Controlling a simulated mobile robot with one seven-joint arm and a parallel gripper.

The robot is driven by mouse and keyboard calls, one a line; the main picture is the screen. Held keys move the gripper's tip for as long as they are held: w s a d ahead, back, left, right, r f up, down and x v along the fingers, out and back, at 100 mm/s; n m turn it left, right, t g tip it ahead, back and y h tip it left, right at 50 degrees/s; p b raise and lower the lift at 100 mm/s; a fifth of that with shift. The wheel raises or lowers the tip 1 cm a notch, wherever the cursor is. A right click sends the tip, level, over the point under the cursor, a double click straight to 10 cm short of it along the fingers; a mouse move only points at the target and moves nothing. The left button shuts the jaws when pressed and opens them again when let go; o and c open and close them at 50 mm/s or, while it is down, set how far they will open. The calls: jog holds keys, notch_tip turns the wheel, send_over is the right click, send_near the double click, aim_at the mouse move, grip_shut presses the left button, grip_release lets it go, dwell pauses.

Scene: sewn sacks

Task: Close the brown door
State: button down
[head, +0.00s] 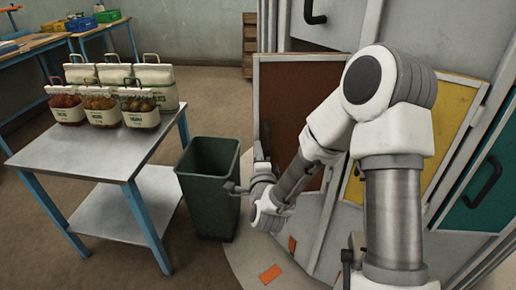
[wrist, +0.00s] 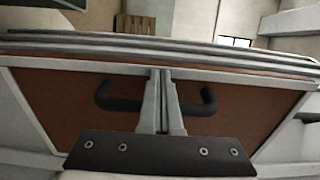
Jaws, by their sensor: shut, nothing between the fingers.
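The brown door (head: 300,100) is a brown panel in a pale frame, left of a yellow door in the head view. It stands at an angle to the yellow door; how wide any gap is cannot be told. It fills much of the wrist view (wrist: 62,100). Its dark bar handle (wrist: 118,103) runs behind my fingers there. My gripper (wrist: 162,85) is shut and empty, its fingers in front of the handle's middle; contact cannot be told. In the head view my gripper (head: 262,168) is low by the door's left side, partly hidden by its own wrist.
A yellow door (head: 444,115) and a teal door (head: 497,175) stand to the right. A dark green bin (head: 208,185) stands close left of my gripper. Orange pieces (head: 270,274) lie on the floor below.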

jog(key=shift+w, duration=0.1)
dwell(0.3)
jog(key=w+d+m+g+h+b, duration=0.1)
jog(key=w+d+m+h+b, duration=0.1)
jog(key=w, duration=0.5)
jog(key=w+d+m+g+h+b, duration=0.2)
jog(key=w+d+m+h+b, duration=0.1)
jog(key=w+h, duration=0.3)
jog(key=w+d+m+g+h+b, duration=0.1)
jog(key=w+d+m+h+b, duration=0.1)
jog(key=w, duration=0.7)
jog(key=d+m+h, duration=0.1)
jog(key=m+h, duration=0.1)
jog(key=shift+w+g+h, duration=0.2)
jog(key=shift+g+h, duration=0.2)
